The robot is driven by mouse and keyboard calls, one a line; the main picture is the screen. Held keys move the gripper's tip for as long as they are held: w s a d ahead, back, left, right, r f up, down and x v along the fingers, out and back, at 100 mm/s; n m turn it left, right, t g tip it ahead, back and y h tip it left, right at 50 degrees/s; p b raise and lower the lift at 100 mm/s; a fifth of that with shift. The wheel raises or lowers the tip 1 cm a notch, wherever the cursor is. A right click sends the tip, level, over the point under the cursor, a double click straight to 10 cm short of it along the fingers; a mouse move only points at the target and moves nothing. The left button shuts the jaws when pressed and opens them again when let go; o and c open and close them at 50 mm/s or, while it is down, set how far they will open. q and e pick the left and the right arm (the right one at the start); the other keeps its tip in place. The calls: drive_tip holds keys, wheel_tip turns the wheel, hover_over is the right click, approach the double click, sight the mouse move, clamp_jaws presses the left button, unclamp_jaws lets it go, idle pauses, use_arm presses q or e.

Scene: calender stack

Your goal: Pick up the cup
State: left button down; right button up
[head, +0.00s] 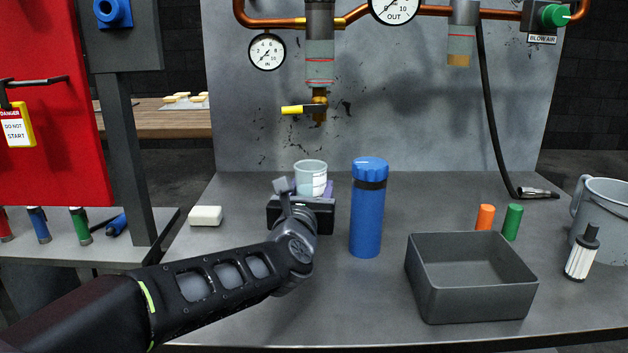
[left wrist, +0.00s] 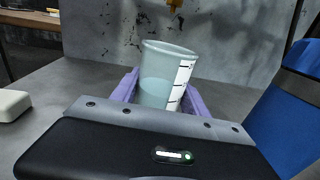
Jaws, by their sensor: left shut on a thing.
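A translucent pale cup (head: 311,173) with a white scale strip stands upright on the grey bench, below the yellow-handled valve. My left gripper (head: 313,188) reaches it from the front and is shut on it. In the left wrist view the cup (left wrist: 163,78) sits between the two purple fingers of the gripper (left wrist: 163,92), one on each side. The cup's lower part is hidden behind the gripper body, so I cannot tell whether its base touches the bench. My right gripper is not in view.
A blue bottle (head: 368,210) stands just right of my left gripper. A white block (head: 206,216) lies to the left. A grey open bin (head: 470,312) is at the front right, with orange (head: 486,217) and green (head: 513,222) cylinders behind it. The yellow valve handle (head: 303,109) hangs above the cup.

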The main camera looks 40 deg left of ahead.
use_arm(q)
drive_tip(key=shift+p+v, duration=0.35)
drive_tip(key=shift+v, duration=2.7)
